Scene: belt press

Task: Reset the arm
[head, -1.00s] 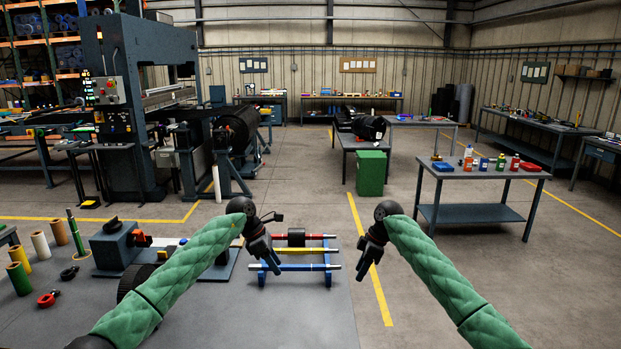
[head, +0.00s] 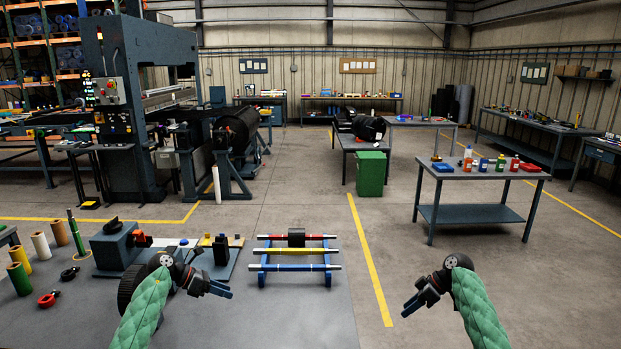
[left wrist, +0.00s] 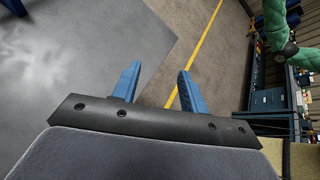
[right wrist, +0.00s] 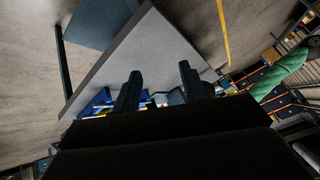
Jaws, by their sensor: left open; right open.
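My left gripper (head: 222,289) is above the grey table, left of and in front of the roller rack, with nothing between its fingers. In the left wrist view its two blue fingers (left wrist: 157,88) stand apart over the table edge. My right gripper (head: 410,305) is past the table's right edge, over the floor, and points left. In the right wrist view its dark fingers (right wrist: 158,88) are apart and empty. Both arms have green padded sleeves and are bent low at the bottom of the head view, apart from each other.
The grey table (head: 270,320) holds a blue rack with red, yellow and blue rollers (head: 298,251), a motor-like unit (head: 115,248), and several upright rolls (head: 41,245) at left. A bench with bottles (head: 475,172) stands at right. Open floor lies between.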

